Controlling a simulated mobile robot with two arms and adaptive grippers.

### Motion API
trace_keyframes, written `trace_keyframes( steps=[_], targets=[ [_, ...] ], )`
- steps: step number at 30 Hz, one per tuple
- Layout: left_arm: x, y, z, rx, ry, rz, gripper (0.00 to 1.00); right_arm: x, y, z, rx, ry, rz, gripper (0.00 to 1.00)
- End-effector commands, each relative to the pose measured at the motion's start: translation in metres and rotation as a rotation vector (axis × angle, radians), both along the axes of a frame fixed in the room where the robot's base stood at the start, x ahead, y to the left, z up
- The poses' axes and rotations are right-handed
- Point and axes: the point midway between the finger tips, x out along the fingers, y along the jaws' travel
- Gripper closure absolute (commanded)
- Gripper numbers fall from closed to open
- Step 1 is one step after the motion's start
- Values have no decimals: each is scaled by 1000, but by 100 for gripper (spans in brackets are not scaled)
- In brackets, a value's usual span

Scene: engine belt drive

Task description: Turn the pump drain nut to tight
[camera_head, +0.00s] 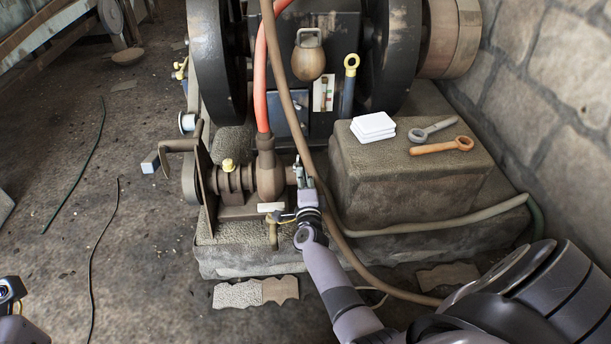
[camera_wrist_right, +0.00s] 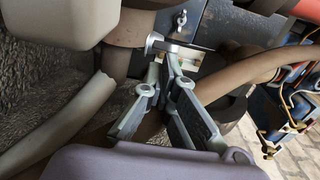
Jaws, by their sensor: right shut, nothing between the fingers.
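The pump (camera_head: 235,180) stands low on the stone base, a rusty brown body with a round bulb under a red hose. My right gripper (camera_head: 303,178) is at the pump's right end, its fingers pointing at it. In the right wrist view the fingers (camera_wrist_right: 164,64) are close together, shut and empty. A pale metal fitting (camera_wrist_right: 180,48) with a rounded end lies right at their tips; I cannot tell whether they touch or whether it is the drain nut. A brass tap (camera_head: 273,234) hangs below the pump. Part of my left gripper (camera_head: 10,291) shows at the lower left edge; its fingers are unclear.
A brown hose (camera_head: 300,120) runs down close beside my right gripper. A bent crank (camera_head: 185,148) sticks out at the pump's left.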

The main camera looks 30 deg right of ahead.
Motion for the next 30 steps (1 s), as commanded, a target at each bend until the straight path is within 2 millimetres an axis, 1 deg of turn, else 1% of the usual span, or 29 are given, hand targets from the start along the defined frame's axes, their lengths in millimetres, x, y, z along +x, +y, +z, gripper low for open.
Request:
trace_keyframes(
  steps=[7, 19, 30],
  targets=[
    [-1, 1, 1, -3, 1, -1, 61, 3, 6, 1, 1, 0, 4, 100],
    [-1, 1, -4, -3, 28, -2, 61, 9, 19, 0, 1, 0, 4, 100],
    [0, 1, -7, 0, 39, -2, 61, 11, 22, 0, 0, 1, 4, 100]
  ],
)
